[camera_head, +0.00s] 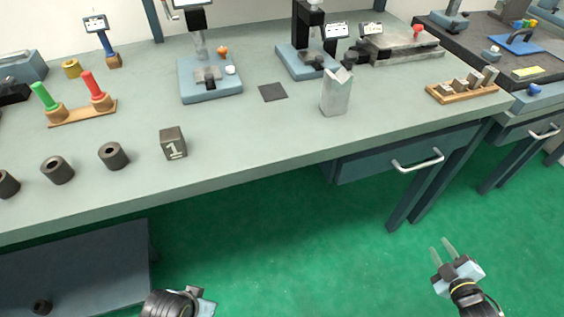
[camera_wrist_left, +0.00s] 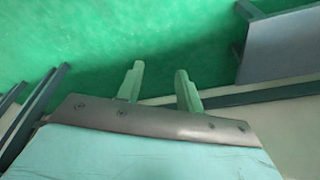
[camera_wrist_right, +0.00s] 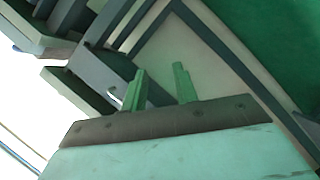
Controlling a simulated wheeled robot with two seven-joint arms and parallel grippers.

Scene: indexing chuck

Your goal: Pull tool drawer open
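A blue-grey drawer (camera_head: 372,163) with a pale bar handle (camera_head: 418,162) hangs under the right part of the long bench. Its front sits close under the bench edge and looks shut. My right gripper (camera_head: 438,244) is below the handle in the picture, apart from it, over the green floor. Its fingers stand apart and empty in the right wrist view (camera_wrist_right: 159,70). My left gripper is at the bottom edge of the head view, its fingers hidden there. In the left wrist view (camera_wrist_left: 160,70) its fingers are apart with nothing between them.
A second bench at the right has another drawer with a handle (camera_head: 545,133). Dark bench legs (camera_head: 408,205) stand below the first drawer. A numbered block (camera_head: 173,143) and a grey notched block (camera_head: 336,93) stand on the bench top (camera_head: 240,135). The green floor (camera_head: 310,240) in front is clear.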

